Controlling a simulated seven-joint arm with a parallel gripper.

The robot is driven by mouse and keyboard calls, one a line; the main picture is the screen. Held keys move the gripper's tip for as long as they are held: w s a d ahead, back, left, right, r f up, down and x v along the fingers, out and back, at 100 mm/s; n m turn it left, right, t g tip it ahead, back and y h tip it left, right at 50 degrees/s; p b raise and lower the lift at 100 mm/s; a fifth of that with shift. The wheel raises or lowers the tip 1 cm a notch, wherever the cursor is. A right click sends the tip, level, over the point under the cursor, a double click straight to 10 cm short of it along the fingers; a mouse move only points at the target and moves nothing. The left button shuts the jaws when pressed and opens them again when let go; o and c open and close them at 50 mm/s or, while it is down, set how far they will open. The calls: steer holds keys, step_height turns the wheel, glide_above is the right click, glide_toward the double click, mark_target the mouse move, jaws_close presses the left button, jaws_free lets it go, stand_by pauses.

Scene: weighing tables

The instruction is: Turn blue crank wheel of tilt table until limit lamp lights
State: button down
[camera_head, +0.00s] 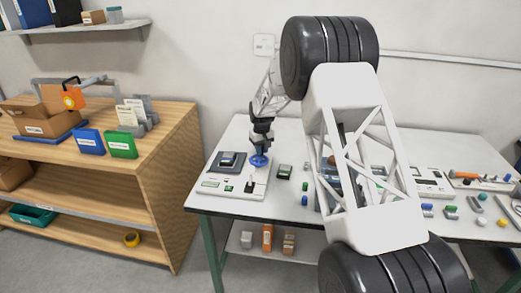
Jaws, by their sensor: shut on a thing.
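The tilt table panel (234,190) lies at the left end of the white table. Its blue crank wheel (259,161) stands near the panel's back right. My gripper (260,150) points straight down onto the wheel and is shut on it, partly covering it from above. A dark square plate with a blue block (227,159) sits on the panel to the left of the wheel. A green patch (228,186) shows at the panel's front; I cannot tell whether it is a lamp or whether any lamp is lit.
My own arm hides the middle of the white table (218,205). A small dark device (284,171) stands right of the panel. More small parts lie at the right. A wooden shelf unit (165,135) with boxes stands at the left, apart from the table.

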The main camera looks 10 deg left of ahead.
steer(key=shift+d+m, duration=0.15)
steer(key=shift+m, duration=0.25)
steer(key=c, duration=1)
jaws_free()
steer(key=shift+o, duration=0.2)
steer(key=shift+r, duration=0.1)
steer(key=shift+r, duration=3.8)
steer(key=shift+s, duration=0.1)
